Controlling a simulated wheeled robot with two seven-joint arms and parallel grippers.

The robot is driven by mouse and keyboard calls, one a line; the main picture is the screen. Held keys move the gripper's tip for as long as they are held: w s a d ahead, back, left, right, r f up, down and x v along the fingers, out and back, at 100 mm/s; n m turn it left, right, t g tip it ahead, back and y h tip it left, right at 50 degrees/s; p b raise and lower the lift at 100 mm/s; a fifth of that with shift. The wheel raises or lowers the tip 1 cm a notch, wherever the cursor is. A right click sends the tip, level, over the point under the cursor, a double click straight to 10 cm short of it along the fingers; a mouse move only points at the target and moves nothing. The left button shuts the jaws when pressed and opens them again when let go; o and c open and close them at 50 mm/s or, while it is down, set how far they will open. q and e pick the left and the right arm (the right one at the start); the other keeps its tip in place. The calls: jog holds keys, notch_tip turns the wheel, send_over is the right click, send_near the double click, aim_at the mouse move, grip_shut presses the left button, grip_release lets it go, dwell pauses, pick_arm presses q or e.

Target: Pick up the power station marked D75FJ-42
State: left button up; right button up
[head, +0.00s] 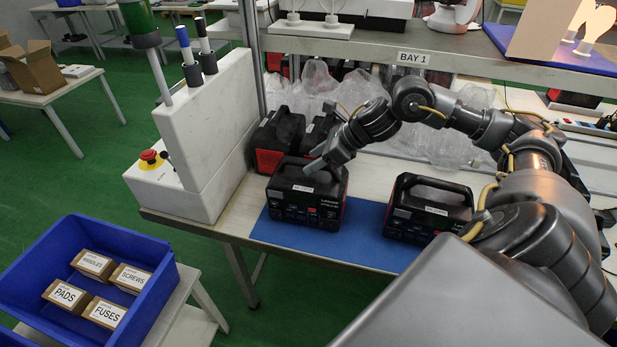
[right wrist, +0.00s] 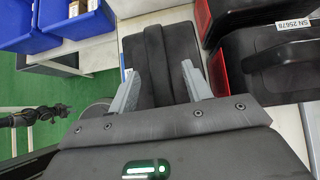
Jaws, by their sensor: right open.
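Two black power stations stand on the blue mat (head: 368,238) of the bench. My right gripper (head: 318,166) is at the top of the left power station (head: 305,208), by its handle. In the right wrist view the open fingers (right wrist: 162,84) lie on either side of that station's dark handle (right wrist: 165,62); I cannot tell if they touch it. The right power station (head: 428,210) stands apart, its handle free. Both have small white labels, too small to read. My left gripper is not in view.
More power stations (head: 278,135) stand behind, close to the gripper; one in the right wrist view (right wrist: 275,68) reads "SN 25678". A white block with a red button (head: 150,158) stands left. A "BAY 1" shelf (head: 400,50) hangs above. A blue crate (head: 150,285) holds several small boxes.

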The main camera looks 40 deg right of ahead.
jog(key=shift+x, duration=1.4)
jog(key=shift+c, duration=0.4)
grip_shut()
jog(key=shift+r, duration=0.1)
jog(key=shift+w+r, duration=0.15)
jog(key=shift+r, duration=0.1)
